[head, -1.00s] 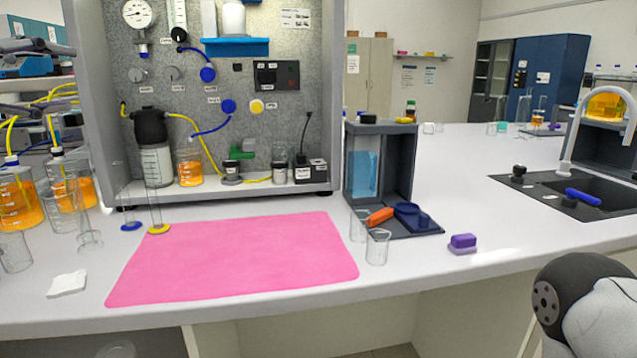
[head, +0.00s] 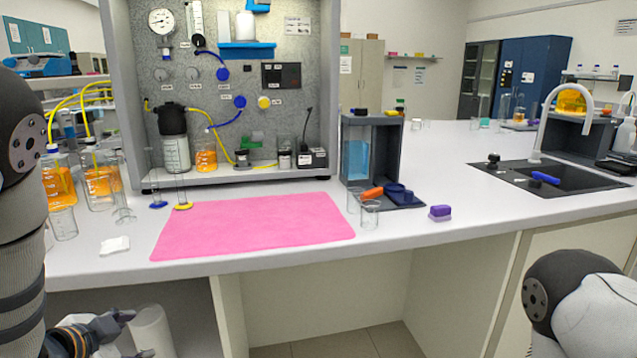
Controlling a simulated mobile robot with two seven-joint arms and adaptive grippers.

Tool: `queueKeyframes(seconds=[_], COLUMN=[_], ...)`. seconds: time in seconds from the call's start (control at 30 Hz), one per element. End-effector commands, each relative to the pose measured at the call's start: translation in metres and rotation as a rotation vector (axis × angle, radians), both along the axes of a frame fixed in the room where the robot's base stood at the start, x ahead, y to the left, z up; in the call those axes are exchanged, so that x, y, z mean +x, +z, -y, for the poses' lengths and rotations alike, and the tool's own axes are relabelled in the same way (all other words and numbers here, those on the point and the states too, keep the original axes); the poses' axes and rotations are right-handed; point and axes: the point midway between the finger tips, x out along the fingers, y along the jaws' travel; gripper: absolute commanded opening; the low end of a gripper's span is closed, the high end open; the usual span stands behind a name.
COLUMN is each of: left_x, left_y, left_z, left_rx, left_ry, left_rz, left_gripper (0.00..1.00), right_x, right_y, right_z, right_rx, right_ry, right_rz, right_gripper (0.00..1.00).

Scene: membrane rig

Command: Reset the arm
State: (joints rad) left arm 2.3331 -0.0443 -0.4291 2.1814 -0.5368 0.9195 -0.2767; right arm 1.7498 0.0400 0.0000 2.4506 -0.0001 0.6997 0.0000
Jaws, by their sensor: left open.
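My left gripper (head: 133,335) is at the lower left of the head view, below the bench edge and in front of it. It is open, with nothing seen between its fingers. My left arm comes in along the left edge of the picture. My right arm's rounded joint (head: 556,300) shows at the lower right. My right gripper is out of the picture.
A pink mat (head: 255,225) lies bare on the white bench. Glass beakers (head: 370,213) stand right of it. Orange-filled bottles (head: 100,180) stand at the left, near my left arm. The membrane rig panel (head: 225,100) rises behind. A white cylinder (head: 153,328) is below the bench.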

Motion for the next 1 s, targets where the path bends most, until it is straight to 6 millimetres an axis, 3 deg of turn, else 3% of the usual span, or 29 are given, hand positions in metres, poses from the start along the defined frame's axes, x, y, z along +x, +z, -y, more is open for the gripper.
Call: queueKeyframes(seconds=[0.03, 0.17, 0.2, 0.33, 0.4, 0.5, 0.63, 1.0], left_x=[-0.027, -0.108, -0.137, -0.234, -0.279, -0.327, -0.354, -0.356], left_y=[-0.038, -0.116, -0.135, -0.179, -0.190, -0.195, -0.195, -0.195], left_z=[0.009, 0.032, 0.040, 0.066, 0.078, 0.091, 0.098, 0.099], left_rx=[-0.056, -0.179, -0.209, -0.274, -0.290, -0.298, -0.298, -0.298], left_ry=[0.064, 0.257, 0.319, 0.522, 0.618, 0.719, 0.777, 0.783], left_rz=[-0.094, -0.331, -0.407, -0.646, -0.754, -0.863, -0.927, -0.933], left_gripper=[0.53, 0.53, 0.53, 0.53, 0.53, 0.53, 0.53, 0.53], right_x=[0.000, 0.001, 0.000, 0.000, 0.000, 0.000, 0.001, 0.001], right_y=[0.000, 0.000, 0.000, 0.000, 0.000, 0.000, 0.000, 0.000], right_z=[0.000, 0.000, 0.000, 0.000, 0.000, 0.000, 0.000, 0.000], right_rx=[0.000, 0.000, 0.000, 0.000, 0.000, 0.000, 0.000, 0.000], right_ry=[0.000, 0.000, 0.000, 0.000, 0.000, 0.000, 0.000, 0.000], right_rz=[0.001, 0.001, 0.001, 0.001, 0.001, 0.001, 0.001, 0.001], right_gripper=[0.40, 0.40, 0.40, 0.40, 0.40, 0.40, 0.40, 0.40])
